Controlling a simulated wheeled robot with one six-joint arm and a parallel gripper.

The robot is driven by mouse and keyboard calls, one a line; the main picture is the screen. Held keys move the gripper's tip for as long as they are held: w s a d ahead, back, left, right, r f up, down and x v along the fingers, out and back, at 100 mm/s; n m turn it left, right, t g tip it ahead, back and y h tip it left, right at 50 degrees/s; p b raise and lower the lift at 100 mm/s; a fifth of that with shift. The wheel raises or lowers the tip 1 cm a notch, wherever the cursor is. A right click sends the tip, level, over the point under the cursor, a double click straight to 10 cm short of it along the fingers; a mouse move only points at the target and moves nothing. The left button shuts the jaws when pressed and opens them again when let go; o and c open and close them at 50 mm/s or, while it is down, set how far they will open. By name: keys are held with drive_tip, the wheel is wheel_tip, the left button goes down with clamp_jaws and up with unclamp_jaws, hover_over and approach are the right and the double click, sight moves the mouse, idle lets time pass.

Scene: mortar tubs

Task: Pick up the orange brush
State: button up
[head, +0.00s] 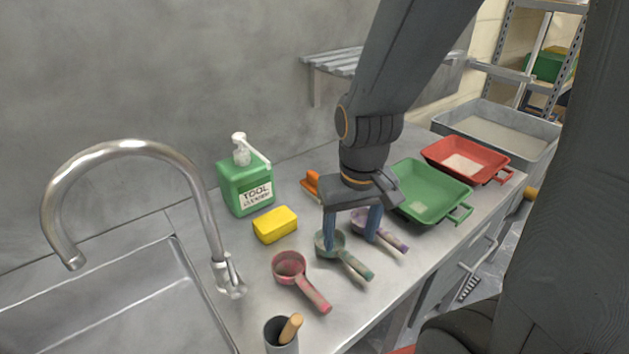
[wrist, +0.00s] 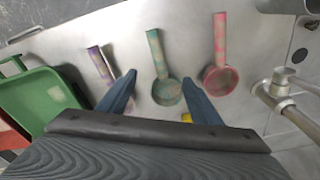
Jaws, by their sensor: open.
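The orange brush (head: 311,184) lies on the metal counter near the wall, right of the green soap bottle. Only part of it shows in the head view, as my gripper hides the rest. I do not see it in the wrist view. My gripper (head: 351,241) is open and empty, pointing down over the counter, in front of the brush. Its blue fingers (wrist: 160,92) also show in the wrist view, with the green scoop between and beyond their tips.
Red (head: 290,266), green (head: 330,243) and purple (head: 390,236) scoops lie around my gripper. A yellow sponge (head: 275,225) and soap bottle (head: 245,187) stand left, green (head: 428,192) and red (head: 463,160) tubs right. A sink (head: 110,300), tap (head: 205,190) and grey cup (head: 281,338) are at the left.

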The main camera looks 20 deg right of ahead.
drive_tip(key=shift+o, duration=0.5)
drive_tip(key=shift+w, duration=0.45)
drive_tip(key=w+n+t, duration=0.1)
drive_tip(key=w, duration=0.6)
drive_tip(key=w+d+r+n+t+y, duration=0.1)
drive_tip(key=w+n, duration=0.1)
drive_tip(key=w, duration=0.4)
drive_tip(key=w+r+n+t, duration=0.1)
drive_tip(key=w, duration=0.6)
drive_tip(key=shift+w+d+y, duration=0.15)
drive_tip(key=shift+w+y, duration=0.2)
drive_tip(key=shift+y, duration=0.05)
drive_tip(key=shift+w+f+p, duration=0.2)
drive_tip(key=shift+p, duration=0.1)
drive_tip(key=shift+w+p+x, duration=0.15)
drive_tip(key=shift+p+x, duration=0.2)
drive_tip(key=shift+x, duration=1.5)
drive_tip(key=shift+w+p+x, duration=0.2)
drive_tip(key=shift+p+x, duration=0.1)
drive_tip(key=shift+x, duration=1.55)
drive_tip(key=shift+r, duration=0.15)
drive_tip(key=shift+c, duration=0.5)
drive_tip(key=c, duration=1.2)
